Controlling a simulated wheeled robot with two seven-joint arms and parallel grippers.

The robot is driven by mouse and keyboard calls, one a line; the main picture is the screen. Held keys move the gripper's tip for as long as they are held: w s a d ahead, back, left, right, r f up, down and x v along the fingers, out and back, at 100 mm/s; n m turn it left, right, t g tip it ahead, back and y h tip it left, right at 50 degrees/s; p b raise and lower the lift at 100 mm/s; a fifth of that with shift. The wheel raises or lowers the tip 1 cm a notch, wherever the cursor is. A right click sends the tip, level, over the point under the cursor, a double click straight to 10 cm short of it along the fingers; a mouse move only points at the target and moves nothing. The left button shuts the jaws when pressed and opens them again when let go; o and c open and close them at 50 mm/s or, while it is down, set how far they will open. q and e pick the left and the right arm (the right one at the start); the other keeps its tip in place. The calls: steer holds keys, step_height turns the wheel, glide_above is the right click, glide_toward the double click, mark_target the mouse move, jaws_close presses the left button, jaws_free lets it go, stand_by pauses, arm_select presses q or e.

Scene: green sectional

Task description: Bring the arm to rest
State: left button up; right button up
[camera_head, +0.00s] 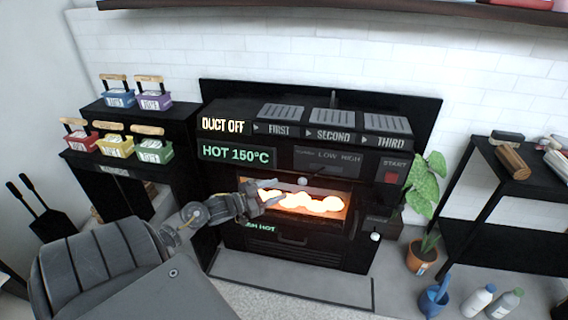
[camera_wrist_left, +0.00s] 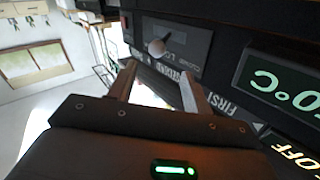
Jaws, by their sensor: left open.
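My left arm comes in from the lower left in the head view. Its gripper (camera_head: 272,193) is open and empty, in front of the glowing opening of the black oven (camera_head: 290,243). In the left wrist view the two fingers of this gripper (camera_wrist_left: 160,82) stand apart with nothing between them. A round knob (camera_wrist_left: 157,47) and the oven's panel lie beyond the fingertips. The oven's displays read "DUCT OFF" and "HOT 150°C". My right gripper is not in view.
Small coloured baskets with wooden handles, such as the yellow one (camera_head: 116,147), stand on black shelves at left. A potted plant (camera_head: 422,255), a blue watering can (camera_head: 433,299) and bottles (camera_head: 476,301) stand on the floor at right. A black rack (camera_head: 505,190) is further right.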

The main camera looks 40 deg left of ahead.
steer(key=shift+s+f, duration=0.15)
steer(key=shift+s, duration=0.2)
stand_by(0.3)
